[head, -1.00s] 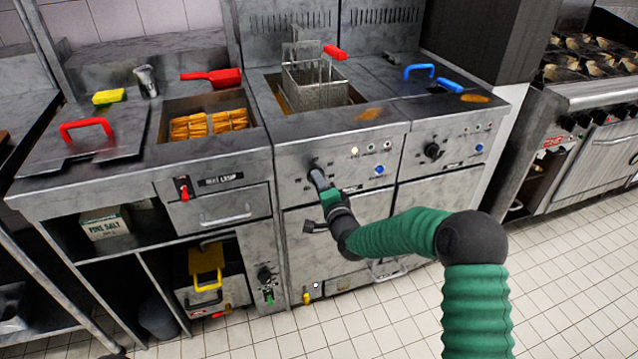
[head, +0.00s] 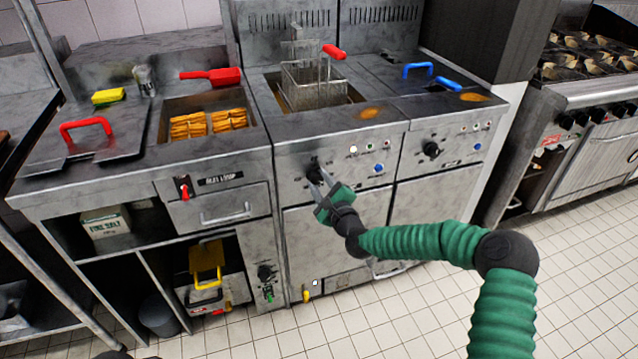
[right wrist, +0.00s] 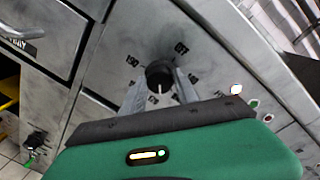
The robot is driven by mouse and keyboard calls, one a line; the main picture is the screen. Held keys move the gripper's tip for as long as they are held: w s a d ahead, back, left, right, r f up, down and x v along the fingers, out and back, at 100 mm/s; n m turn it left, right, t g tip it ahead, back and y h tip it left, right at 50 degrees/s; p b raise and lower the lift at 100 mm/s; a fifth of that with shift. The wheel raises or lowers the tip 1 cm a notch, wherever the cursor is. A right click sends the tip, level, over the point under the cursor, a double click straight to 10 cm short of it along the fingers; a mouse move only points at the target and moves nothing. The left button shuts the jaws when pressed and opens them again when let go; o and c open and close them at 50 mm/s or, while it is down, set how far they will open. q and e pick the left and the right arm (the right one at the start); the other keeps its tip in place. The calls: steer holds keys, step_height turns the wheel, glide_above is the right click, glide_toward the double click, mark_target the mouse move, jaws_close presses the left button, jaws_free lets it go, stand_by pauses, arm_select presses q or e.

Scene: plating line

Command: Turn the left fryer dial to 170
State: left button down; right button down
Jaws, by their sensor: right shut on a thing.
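The left fryer dial (head: 314,166) is a black round knob on the grey front panel of the fryer. In the right wrist view the dial (right wrist: 159,74) has a white pointer line toward the bottom of the picture. My right gripper (head: 319,178), green with grey fingers, reaches up to the panel. Its fingers (right wrist: 160,82) are shut on the dial, one on each side.
A second dial (head: 432,150) is on the panel to the right. A wire basket (head: 313,85) with a red handle sits in the fryer well above. Indicator lights (head: 371,148) and a blue button (head: 378,168) are right of the gripped dial. The floor in front is clear.

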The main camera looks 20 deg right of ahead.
steer(key=shift+s+d+f+m+b, duration=0.1)
steer(key=shift+f+m+b, duration=0.15)
steer(key=shift+m, duration=0.65)
steer(key=shift+f+m+b, duration=0.2)
steer(key=shift+m, duration=0.7)
steer(key=c, duration=1.3)
jaws_free()
steer(key=o, duration=0.4)
steer(key=shift+d+r, duration=0.1)
steer(key=shift+r, duration=0.1)
